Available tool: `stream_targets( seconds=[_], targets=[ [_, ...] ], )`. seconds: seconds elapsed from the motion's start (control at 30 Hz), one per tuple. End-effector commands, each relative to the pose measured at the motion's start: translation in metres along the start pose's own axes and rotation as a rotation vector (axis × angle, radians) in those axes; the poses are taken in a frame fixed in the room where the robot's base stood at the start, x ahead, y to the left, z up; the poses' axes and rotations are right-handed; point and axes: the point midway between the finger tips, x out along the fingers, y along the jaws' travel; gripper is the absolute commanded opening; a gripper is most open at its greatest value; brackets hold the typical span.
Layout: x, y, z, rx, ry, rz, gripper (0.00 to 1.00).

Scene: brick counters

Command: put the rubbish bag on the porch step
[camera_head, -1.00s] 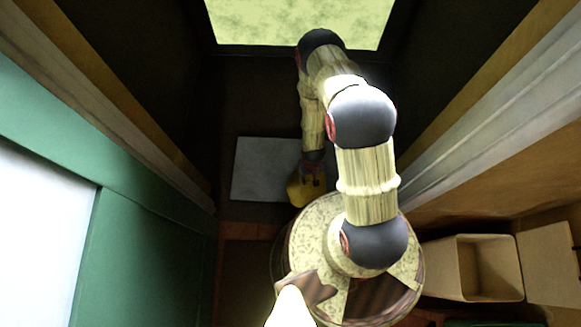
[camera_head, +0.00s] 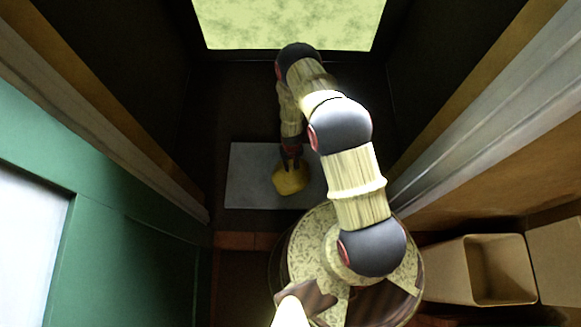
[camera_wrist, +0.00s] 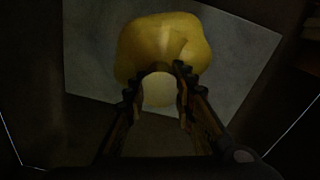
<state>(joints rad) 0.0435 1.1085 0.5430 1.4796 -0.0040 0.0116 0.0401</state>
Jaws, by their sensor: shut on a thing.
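The rubbish bag (camera_head: 291,180) is yellow and rounded. In the head view it is over the grey slab (camera_head: 248,188) that looks like the porch step, in the doorway. My gripper (camera_head: 291,160) is above the bag and reaches down to it. In the wrist view the bag (camera_wrist: 162,45) fills the upper middle, with the pale slab (camera_wrist: 95,60) behind it. My gripper (camera_wrist: 158,82) is shut on the bag's narrow gathered top. Whether the bag's underside touches the slab cannot be told.
An open cardboard box (camera_head: 497,270) stands at the lower right. A green door (camera_head: 130,250) is on the left. Dark walls and a pale door frame (camera_head: 480,125) bound the passage. Bare slab shows to the left of the bag.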

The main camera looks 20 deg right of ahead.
Motion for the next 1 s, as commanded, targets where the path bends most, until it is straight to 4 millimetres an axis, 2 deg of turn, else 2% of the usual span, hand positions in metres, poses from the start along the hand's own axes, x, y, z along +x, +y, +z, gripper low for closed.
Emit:
stream_targets(
  seconds=[0.13, 0.4, 0.77, 0.8, 1.0],
  targets=[
    [0.007, -0.001, -0.007, 0.000, 0.003, 0.000, 0.00],
    [0.039, -0.002, -0.009, 0.000, 0.002, 0.000, 0.00],
    [0.041, -0.002, -0.009, 0.000, 0.002, 0.000, 0.00],
    [0.042, -0.002, -0.009, 0.000, 0.001, 0.000, 0.26],
    [0.041, -0.002, -0.008, 0.000, 0.001, 0.000, 0.37]
  ],
)
